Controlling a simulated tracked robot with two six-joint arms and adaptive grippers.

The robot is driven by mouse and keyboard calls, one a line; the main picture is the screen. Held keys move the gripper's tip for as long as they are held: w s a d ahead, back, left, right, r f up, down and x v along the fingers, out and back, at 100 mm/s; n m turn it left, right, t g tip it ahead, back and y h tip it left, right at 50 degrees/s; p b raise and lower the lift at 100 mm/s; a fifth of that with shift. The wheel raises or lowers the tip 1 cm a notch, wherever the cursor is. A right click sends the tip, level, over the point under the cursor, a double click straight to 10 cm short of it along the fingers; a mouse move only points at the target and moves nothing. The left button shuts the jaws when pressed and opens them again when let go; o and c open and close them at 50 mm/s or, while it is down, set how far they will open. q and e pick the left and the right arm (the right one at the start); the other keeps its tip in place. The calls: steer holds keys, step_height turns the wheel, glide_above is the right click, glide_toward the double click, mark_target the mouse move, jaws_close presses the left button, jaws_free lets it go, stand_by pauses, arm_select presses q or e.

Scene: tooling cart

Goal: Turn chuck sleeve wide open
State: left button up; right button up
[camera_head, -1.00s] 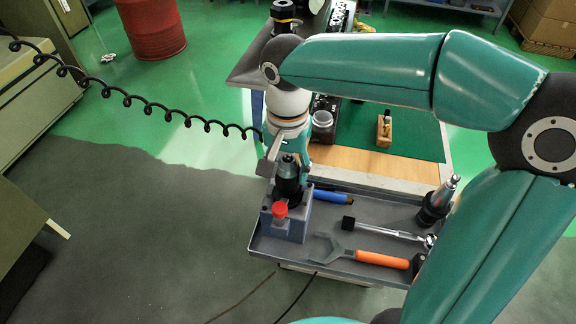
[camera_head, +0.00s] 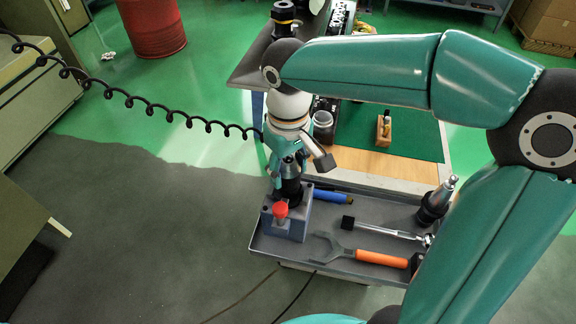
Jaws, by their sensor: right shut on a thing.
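The chuck (camera_head: 291,188), dark with a metal upper part, stands upright in a grey-blue holder block (camera_head: 289,226) at the left end of the cart's tray. A red knob (camera_head: 280,210) is on the block's front. My right gripper (camera_head: 290,168) comes down from above and is shut around the upper part of the chuck, its sleeve. Its fingers and wrist hide much of the sleeve, so how far the chuck's jaws stand open cannot be seen. My left gripper is not in view.
In the grey tray (camera_head: 340,260) lie an orange-handled wrench (camera_head: 372,258), a ratchet (camera_head: 385,230), a blue tool (camera_head: 333,197) and a tapered tool holder (camera_head: 436,200). A small wooden-based item (camera_head: 384,130) stands on the green mat behind. A coiled black cable (camera_head: 150,105) hangs at left.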

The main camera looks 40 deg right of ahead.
steer(key=n, duration=0.5)
steer(key=shift+n+p, duration=0.3)
steer(key=n, duration=0.5)
steer(key=shift+p, duration=0.4)
steer(key=n+p, duration=0.1)
steer(key=n, duration=0.5)
steer(key=shift+n+p, duration=0.35)
steer(key=shift+n, duration=1.85)
steer(key=o, duration=1.2)
steer(key=shift+c, duration=0.2)
